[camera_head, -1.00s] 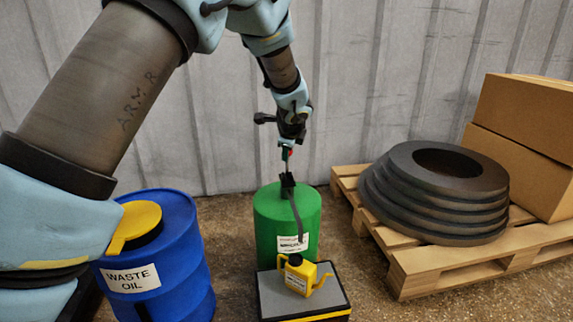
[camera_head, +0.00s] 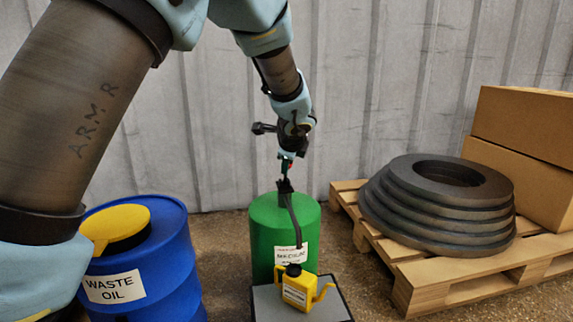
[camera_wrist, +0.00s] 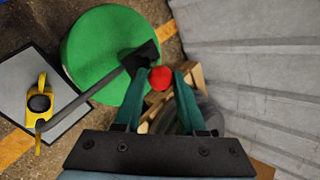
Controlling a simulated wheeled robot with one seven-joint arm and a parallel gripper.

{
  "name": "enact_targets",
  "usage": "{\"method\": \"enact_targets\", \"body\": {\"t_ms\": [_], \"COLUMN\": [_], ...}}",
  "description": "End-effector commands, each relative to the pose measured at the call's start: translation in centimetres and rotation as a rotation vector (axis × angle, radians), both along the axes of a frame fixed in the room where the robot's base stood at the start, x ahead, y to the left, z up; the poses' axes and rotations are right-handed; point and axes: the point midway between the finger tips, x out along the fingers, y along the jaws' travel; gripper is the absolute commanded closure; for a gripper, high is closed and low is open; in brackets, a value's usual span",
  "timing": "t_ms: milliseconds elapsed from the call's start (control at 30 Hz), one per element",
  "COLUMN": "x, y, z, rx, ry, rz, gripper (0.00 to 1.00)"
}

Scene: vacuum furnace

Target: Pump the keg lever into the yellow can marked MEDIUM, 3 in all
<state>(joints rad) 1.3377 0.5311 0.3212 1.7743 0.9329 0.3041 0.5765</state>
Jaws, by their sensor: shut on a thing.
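The green keg (camera_head: 264,228) stands in the middle with a white label on its front. Its dark pump (camera_head: 284,187) sits on top, with a spout curving down toward the can. The yellow can (camera_head: 299,290) stands on a grey-topped stand (camera_head: 268,304) before the keg; its label is too small to read surely. The can, keg (camera_wrist: 92,45) and pump head (camera_wrist: 141,56) also show in the wrist view. My gripper (camera_wrist: 164,82) is shut on the lever, whose red end (camera_wrist: 160,78) shows between the green fingers above the keg.
A blue WASTE OIL drum (camera_head: 160,255) with a yellow funnel (camera_head: 125,217) stands left. A pallet (camera_head: 430,285) with stacked dark rings (camera_head: 390,212) and cardboard boxes (camera_head: 530,130) is at right. A grey corrugated wall (camera_head: 370,80) is close behind the keg.

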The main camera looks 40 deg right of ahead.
Motion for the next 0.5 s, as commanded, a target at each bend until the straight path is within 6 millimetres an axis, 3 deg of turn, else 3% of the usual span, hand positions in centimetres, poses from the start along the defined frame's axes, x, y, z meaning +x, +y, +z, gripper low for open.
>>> {"method": "enact_targets", "body": {"t_ms": [33, 500], "x": [-0.3, -0.97], "y": [0.24, 0.44], "z": [-0.86, -1.28], "rx": [0.008, 0.012], "ry": [0.005, 0.008], "rz": [0.0, 0.001], "gripper": [1.0, 1.0]}}
